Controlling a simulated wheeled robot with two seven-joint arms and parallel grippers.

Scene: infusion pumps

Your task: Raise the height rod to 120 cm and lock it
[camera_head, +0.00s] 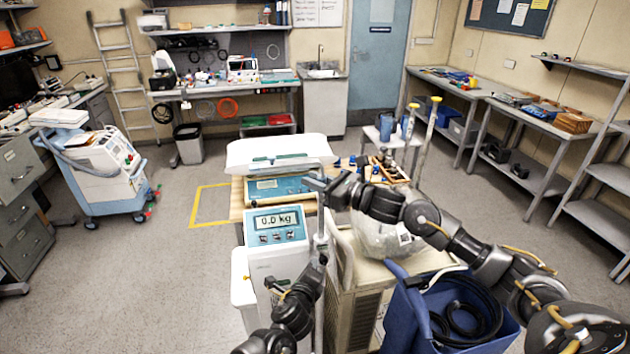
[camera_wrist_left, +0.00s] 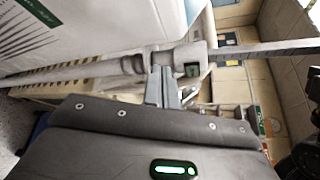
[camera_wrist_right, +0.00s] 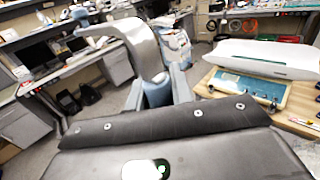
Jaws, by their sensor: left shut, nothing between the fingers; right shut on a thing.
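The height rod (camera_head: 320,226) stands upright beside the scale column, whose display (camera_head: 277,220) reads 0.0 kg. Its headpiece (camera_head: 314,183) is at the top. My right gripper (camera_head: 333,190) is shut on the headpiece, a grey curved piece (camera_wrist_right: 143,48) in the right wrist view. My left gripper (camera_head: 320,262) is lower, by the rod. In the left wrist view the rod with its graduated part (camera_wrist_left: 265,52) runs across the picture. The left fingers (camera_wrist_left: 164,88) are shut and empty, close to the collar (camera_wrist_left: 188,60) with a small dark window. The graduation numbers are too small to read.
A white baby scale (camera_head: 280,150) stands on a wooden table behind the column. A beige machine with a clear bag (camera_head: 378,240) and a blue bin of black hose (camera_head: 405,325) crowd the right. Open floor (camera_head: 130,260) lies to the left.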

